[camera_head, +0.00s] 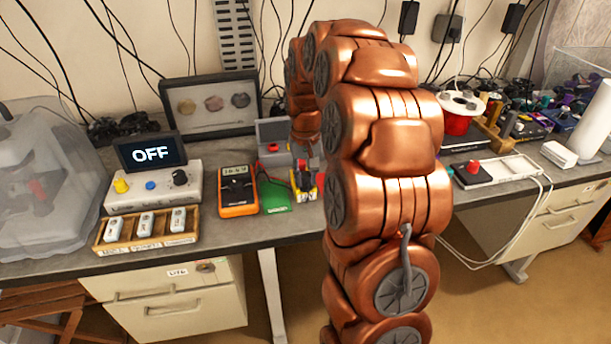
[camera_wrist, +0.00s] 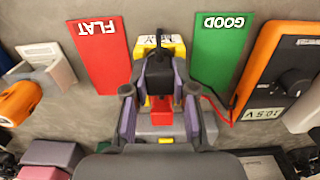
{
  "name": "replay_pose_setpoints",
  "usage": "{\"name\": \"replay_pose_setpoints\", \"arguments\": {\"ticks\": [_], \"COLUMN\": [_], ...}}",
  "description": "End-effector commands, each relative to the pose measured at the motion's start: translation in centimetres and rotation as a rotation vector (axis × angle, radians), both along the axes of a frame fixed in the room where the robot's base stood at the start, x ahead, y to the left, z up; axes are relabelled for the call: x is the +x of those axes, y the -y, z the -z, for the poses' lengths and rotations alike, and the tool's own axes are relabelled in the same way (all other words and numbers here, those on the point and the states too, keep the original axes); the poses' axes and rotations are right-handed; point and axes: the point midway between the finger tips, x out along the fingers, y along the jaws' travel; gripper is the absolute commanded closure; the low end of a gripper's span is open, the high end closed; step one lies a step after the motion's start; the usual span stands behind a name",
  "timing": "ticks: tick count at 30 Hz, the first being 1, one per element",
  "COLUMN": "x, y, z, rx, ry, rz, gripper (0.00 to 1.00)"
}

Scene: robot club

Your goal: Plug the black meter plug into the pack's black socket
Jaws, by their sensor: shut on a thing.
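The pack (camera_wrist: 178,46) is a yellow-ended block standing between a green GOOD mat (camera_wrist: 222,62) and a red FLAT mat (camera_wrist: 101,52). In the head view a yellow part of the pack (camera_head: 320,179) shows beside my arm. My gripper (camera_wrist: 159,92) is over the pack, its two fingers shut on the black meter plug (camera_wrist: 158,70). A red plug or socket part (camera_wrist: 160,110) shows between the fingers. The black socket is hidden, so I cannot tell whether the plug is seated. The orange meter (camera_head: 237,191) stands left of the green mat, its display lit.
A wooden tray (camera_head: 144,246) with several small packs lies at the left, in front of a box whose screen (camera_head: 152,151) reads OFF. A grey device (camera_head: 272,134) stands behind the pack. A white tray (camera_head: 490,174) lies right of my arm, which hides the middle of the bench.

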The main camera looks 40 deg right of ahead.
Motion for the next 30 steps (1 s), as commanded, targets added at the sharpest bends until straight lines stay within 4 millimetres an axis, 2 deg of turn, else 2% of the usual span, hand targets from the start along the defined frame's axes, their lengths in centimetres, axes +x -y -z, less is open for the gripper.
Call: {"name": "replay_pose_setpoints", "arguments": {"ticks": [24,25,30], "x": [-0.02,-0.02,-0.01], "y": [-0.02,-0.02,-0.02], "z": [0.25,0.26,0.24], "rx": [0.001,0.001,0.000], "ry": [-0.002,-0.002,-0.001], "rz": [0.000,0.000,0.000], "gripper": [1.00,0.73,0.56]}}
